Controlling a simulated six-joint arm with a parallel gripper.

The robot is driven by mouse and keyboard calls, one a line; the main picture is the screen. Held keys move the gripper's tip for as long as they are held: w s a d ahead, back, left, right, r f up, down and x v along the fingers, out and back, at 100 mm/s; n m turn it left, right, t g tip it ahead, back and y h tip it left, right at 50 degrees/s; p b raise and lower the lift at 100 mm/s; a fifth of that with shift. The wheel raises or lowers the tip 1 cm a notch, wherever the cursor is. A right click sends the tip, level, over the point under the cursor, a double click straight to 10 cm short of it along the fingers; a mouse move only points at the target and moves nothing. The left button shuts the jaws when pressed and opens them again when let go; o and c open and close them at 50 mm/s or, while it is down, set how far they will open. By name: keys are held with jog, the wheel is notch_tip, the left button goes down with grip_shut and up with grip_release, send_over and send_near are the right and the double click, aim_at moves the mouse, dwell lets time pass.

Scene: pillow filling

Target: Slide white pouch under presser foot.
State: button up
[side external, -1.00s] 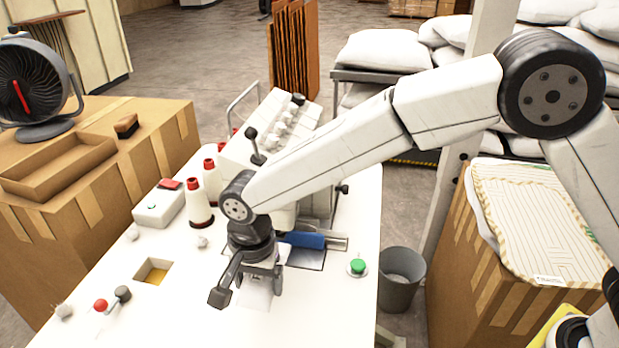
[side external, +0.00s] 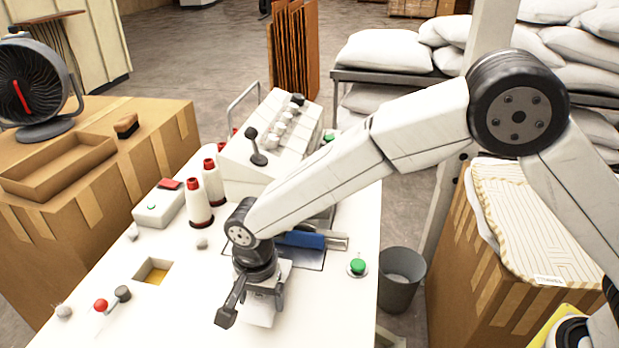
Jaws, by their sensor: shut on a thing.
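My gripper (side external: 262,302) is low over the white table, shut on the white pouch (side external: 260,318). Part of the pouch shows below and between the fingers, and a pale edge shows at the right of the wrist. The pouch is at or just above the table top; I cannot tell which. The white sewing machine (side external: 285,122) stands behind my wrist. A blue part (side external: 301,240) lies over a metal plate at its base. The presser foot is hidden behind my arm.
White thread cones (side external: 197,203) and a control box (side external: 160,207) stand left of the machine. A square opening (side external: 154,271) and a red-knobbed lever (side external: 101,305) are at the left. A green button (side external: 358,266) is near the right edge, with a grey bin (side external: 401,278) beyond.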

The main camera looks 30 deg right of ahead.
jog(key=shift+f, duration=1.25)
jog(key=shift+w+d+f, duration=0.1)
jog(key=shift+w+d, duration=2.15)
jog(key=shift+d, duration=0.05)
jog(key=shift+f, duration=0.3)
jog(key=o, duration=1)
jog(key=shift+r, duration=0.2)
